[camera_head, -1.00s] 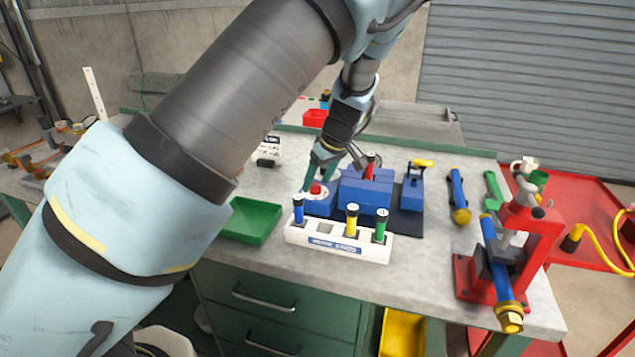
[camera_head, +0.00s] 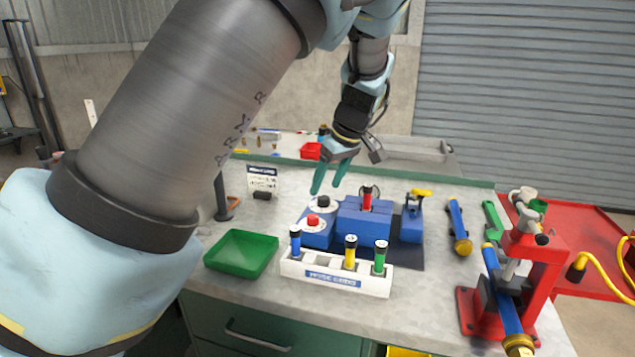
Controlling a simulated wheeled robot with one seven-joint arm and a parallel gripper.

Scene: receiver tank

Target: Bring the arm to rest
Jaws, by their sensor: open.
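My gripper (camera_head: 328,178) is open, with two teal fingers pointing down. It is in the air above the blue fixture, and nothing shows between the fingers. My arm crosses the left and upper part of the view and hides part of the bench. The blue fixture (camera_head: 362,225) sits on a dark mat and has a red-topped piece (camera_head: 367,198) standing in its middle. A blue box with a red button and a black knob (camera_head: 316,232) stands at its left.
A white rack (camera_head: 335,275) holds blue, yellow and green capped pieces. An empty green tray (camera_head: 241,254) lies to its left. A red press (camera_head: 520,265) with a blue cylinder stands at the right. A blue tube (camera_head: 458,220) lies between. A small red bin (camera_head: 311,151) is behind.

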